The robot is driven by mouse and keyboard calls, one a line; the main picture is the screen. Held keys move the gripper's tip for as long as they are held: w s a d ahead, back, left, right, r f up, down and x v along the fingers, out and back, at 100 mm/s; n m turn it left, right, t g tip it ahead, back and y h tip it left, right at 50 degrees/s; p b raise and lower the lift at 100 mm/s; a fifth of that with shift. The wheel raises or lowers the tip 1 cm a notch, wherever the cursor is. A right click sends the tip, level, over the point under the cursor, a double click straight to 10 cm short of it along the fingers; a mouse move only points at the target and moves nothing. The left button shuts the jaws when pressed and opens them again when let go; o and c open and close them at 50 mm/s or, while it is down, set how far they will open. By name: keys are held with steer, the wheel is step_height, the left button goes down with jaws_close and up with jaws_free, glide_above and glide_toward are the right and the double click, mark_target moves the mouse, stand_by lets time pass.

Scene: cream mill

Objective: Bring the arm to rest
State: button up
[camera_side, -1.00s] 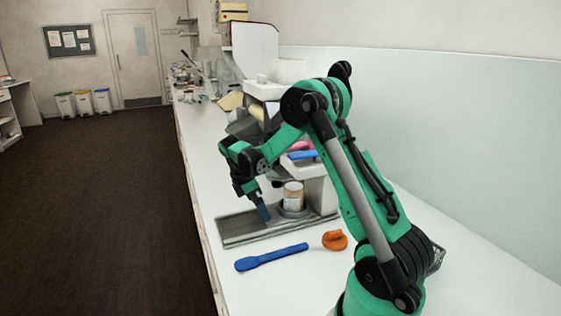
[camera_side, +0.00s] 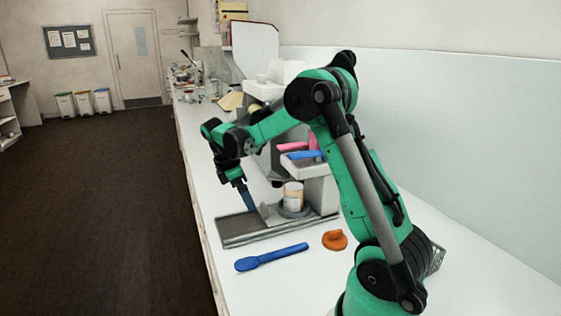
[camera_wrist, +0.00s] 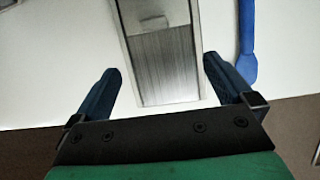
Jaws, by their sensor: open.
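My gripper (camera_side: 250,201) hangs over the left part of a grey metal drip tray (camera_side: 240,231) in the side view, with its fingers pointing down. In the wrist view, my gripper (camera_wrist: 161,75) shows two dark blue fingers wide apart with nothing between them. The tray's ridged surface (camera_wrist: 163,65) lies beyond the fingertips there.
A blue spatula (camera_side: 271,257) and an orange lid-like piece (camera_side: 335,240) lie on the white counter (camera_side: 265,290) in front of the tray. The machine (camera_side: 318,190) with pink and blue handles stands right of my gripper. Open air lies left, beyond the counter edge.

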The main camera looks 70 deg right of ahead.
steer(key=s+a+r+m+t+y, duration=0.1)
steer(key=s+a+r+m+t, duration=0.1)
steer(key=a, duration=0.5)
steer(key=s+a+r+m+t+y, duration=0.1)
steer(key=a+m+t, duration=0.3)
steer(key=a, duration=0.2)
steer(key=s+a+r+m+t, duration=0.2)
steer(key=a+t, duration=0.1)
steer(key=a, duration=0.4)
steer(key=shift+s+a+r+m+t+y, duration=0.3)
steer(key=shift+a+m+t+y, duration=0.05)
steer(key=shift+m+t+y, duration=0.05)
